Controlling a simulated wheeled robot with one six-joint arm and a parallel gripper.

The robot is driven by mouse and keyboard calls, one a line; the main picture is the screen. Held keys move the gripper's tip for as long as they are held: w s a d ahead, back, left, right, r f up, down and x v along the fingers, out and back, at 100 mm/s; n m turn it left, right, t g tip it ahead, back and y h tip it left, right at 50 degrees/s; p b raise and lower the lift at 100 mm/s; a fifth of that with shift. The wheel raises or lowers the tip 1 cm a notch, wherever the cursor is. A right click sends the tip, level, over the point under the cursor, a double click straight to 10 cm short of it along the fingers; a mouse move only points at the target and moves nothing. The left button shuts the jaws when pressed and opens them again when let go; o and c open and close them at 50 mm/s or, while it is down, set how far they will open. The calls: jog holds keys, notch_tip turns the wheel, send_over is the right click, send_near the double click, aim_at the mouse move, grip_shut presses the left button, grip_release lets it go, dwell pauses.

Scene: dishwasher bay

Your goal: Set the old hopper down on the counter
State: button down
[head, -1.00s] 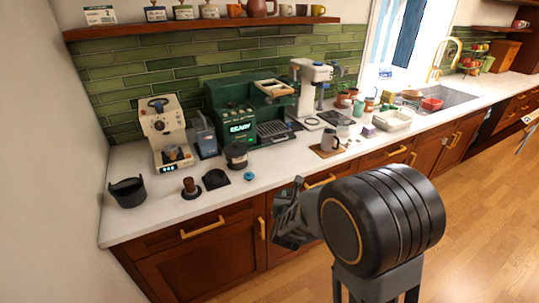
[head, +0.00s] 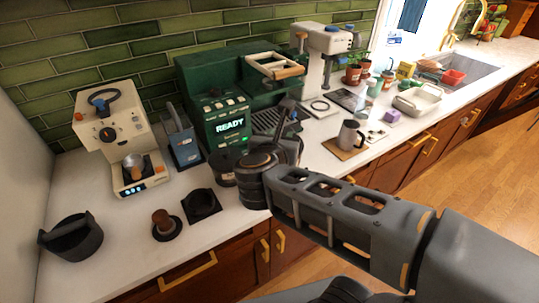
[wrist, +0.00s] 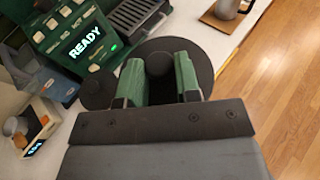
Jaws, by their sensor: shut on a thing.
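My gripper (wrist: 158,82) is shut on the dark knob of the old hopper, with one green-padded finger on each side. The old hopper (wrist: 203,58) shows in the wrist view as a wide, dark round top beyond the fingers. It covers part of the white counter (wrist: 210,38) near its front edge. In the head view my wrist hides most of the gripper and hopper, in front of the green espresso machine. I cannot tell whether the hopper touches the counter. The counter (head: 110,237) is also in the head view.
A dark lidded canister (head: 224,167) stands close left of my wrist. A black mat (head: 202,204), a tamper (head: 166,226) and a black bin (head: 70,240) lie further left. The cream grinder (head: 122,135) and green machine (head: 228,123) stand behind. A jug (head: 350,134) stands right.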

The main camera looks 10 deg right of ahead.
jog(key=w+d+f, duration=0.2)
jog(key=w+f, duration=1)
jog(key=w, duration=0.1)
jog(key=shift+w+f+b, duration=0.25)
jog(key=shift+f+b, duration=0.05)
jog(key=shift+b, duration=0.05)
jog(key=shift+f+b, duration=0.2)
jog(key=shift+b, duration=0.15)
jog(key=c, duration=0.8)
grip_release()
